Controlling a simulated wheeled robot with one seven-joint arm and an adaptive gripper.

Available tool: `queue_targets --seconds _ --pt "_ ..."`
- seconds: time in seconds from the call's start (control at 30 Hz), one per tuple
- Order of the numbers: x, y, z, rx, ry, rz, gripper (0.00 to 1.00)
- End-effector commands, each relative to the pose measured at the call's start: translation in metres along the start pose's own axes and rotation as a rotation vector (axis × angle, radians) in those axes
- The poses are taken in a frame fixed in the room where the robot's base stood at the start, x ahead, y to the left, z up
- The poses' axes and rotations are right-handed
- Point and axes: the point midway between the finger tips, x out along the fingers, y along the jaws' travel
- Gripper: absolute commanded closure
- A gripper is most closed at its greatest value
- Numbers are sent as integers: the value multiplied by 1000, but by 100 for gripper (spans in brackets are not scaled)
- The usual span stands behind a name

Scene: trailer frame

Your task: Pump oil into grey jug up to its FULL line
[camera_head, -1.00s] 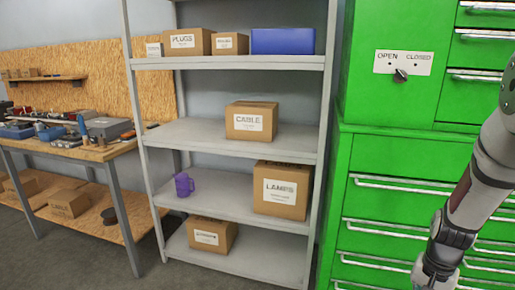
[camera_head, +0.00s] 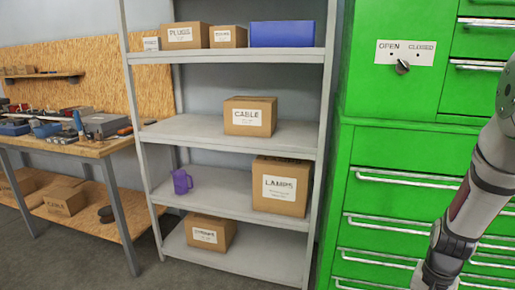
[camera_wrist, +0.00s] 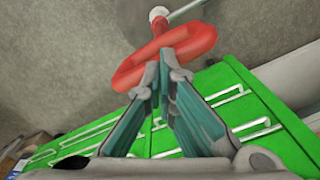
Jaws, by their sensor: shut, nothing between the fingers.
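The grey jug and the oil pump do not show in either view. A small purple jug-like vessel with a handle (camera_head: 181,182) stands upright on a lower shelf in the head view. My gripper (camera_wrist: 160,68) shows in the wrist view with its fingertips together and nothing between them. Just beyond the tips is a red ring-shaped part (camera_wrist: 190,45) on a pale stem. I cannot tell whether the tips touch it. In the head view my arm hangs at the right edge, and its gripper end is out of the picture.
A grey metal shelf (camera_head: 228,132) holds several cardboard boxes and a blue bin (camera_head: 288,34). A tall green cabinet (camera_head: 376,145) with drawers and an OPEN/CLOSED knob (camera_head: 402,67) stands to the right. A workbench (camera_head: 98,148) with tools is at left. Some floor shows at bottom left.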

Motion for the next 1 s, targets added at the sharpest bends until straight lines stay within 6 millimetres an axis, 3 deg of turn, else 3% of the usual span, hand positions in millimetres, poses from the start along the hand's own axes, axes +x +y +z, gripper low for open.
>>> queue_targets --seconds 1.0 --pt "48 0 0 1 -2 0 100"
